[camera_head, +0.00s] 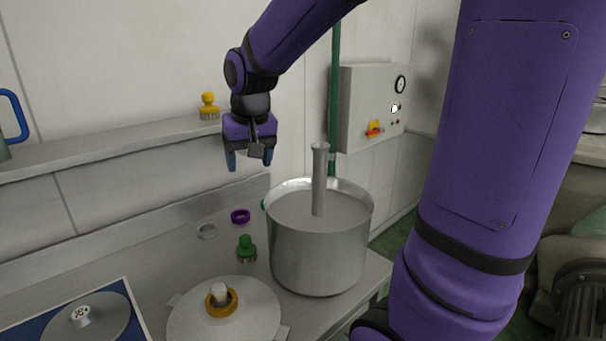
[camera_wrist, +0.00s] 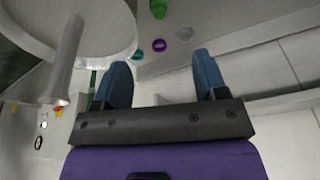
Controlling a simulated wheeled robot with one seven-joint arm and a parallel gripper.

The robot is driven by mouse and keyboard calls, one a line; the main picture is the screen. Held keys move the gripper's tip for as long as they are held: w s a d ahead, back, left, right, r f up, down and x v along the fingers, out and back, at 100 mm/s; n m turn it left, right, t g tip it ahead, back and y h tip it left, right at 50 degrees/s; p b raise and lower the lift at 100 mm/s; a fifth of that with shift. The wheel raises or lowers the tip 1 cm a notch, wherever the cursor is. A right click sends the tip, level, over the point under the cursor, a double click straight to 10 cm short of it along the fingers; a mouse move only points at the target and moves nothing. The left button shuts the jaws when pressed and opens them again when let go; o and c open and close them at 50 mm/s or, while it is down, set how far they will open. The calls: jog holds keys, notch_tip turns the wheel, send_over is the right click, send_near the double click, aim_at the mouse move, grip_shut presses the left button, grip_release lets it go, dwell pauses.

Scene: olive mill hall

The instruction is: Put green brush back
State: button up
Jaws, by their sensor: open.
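The green brush (camera_head: 246,248) stands upright on the metal table, knob up, left of the steel pot. It also shows in the wrist view (camera_wrist: 158,9), at the top edge and partly cut off. My gripper (camera_head: 250,160) is open and empty, above and behind the brush, left of the pot's upright tube. Its two blue fingers (camera_wrist: 163,85) stand apart in the wrist view with nothing between them. A yellow brush (camera_head: 208,106) stands on the wall ledge (camera_head: 110,146), left of my gripper.
The steel pot (camera_head: 318,250) holds an upright metal tube (camera_head: 320,180). A purple ring (camera_head: 240,216) and a grey ring (camera_head: 207,231) lie behind the green brush. A round white disc (camera_head: 245,320) with a yellow ring lies in front. A control box (camera_head: 362,105) hangs on the wall.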

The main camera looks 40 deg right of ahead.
jog(key=s+a+r+n+t, duration=0.1)
jog(key=s+r, duration=0.1)
jog(key=s, duration=0.7)
jog(key=s+a+r+n+t, duration=0.1)
jog(key=s+a+r+n, duration=0.1)
jog(key=s, duration=0.8)
jog(key=shift+s, duration=0.3)
